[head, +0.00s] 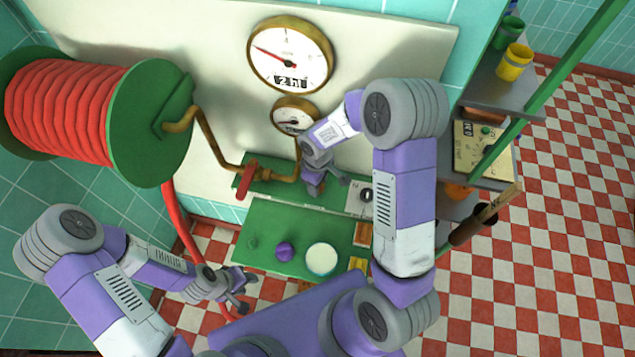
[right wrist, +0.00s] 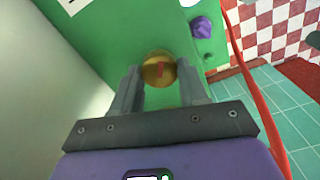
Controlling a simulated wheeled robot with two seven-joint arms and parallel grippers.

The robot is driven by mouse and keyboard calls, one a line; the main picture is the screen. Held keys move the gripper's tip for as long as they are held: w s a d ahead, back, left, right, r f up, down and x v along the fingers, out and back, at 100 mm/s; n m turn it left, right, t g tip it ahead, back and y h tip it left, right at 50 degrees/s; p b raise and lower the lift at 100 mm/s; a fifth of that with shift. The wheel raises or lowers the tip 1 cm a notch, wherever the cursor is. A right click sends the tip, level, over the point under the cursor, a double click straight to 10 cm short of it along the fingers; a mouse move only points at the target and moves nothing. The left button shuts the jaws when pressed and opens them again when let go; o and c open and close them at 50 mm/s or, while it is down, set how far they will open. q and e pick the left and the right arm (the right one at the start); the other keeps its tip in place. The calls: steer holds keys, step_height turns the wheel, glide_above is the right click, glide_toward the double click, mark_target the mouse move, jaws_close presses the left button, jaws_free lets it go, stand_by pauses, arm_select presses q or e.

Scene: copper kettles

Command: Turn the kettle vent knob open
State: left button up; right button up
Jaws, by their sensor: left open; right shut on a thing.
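A round brass knob (right wrist: 158,58) with a red mark on its face sits between the fingers of my right gripper (right wrist: 160,88) in the right wrist view. The gripper is shut on it, with a finger at each side. The red mark runs roughly up and down in that view. In the head view my right gripper (head: 316,186) is at the green ledge (head: 275,186) below the gauges, and it hides the knob there. My left gripper (head: 242,284) is open and empty, low at the left of the green bench.
A large gauge (head: 290,55) and a small gauge (head: 295,114) hang on the pale wall panel. A copper pipe with a red lever (head: 247,180) runs left of my right gripper. A purple knob (head: 285,252) and white disc (head: 321,259) are on the green bench (head: 262,222). A red hose reel (head: 60,110) stands left.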

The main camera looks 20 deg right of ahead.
stand_by(0.5)
steer(key=o, duration=1.1)
steer(key=shift+c, duration=0.2)
step_height(320, 180, up, 8)
steer(key=shift+f, duration=0.2)
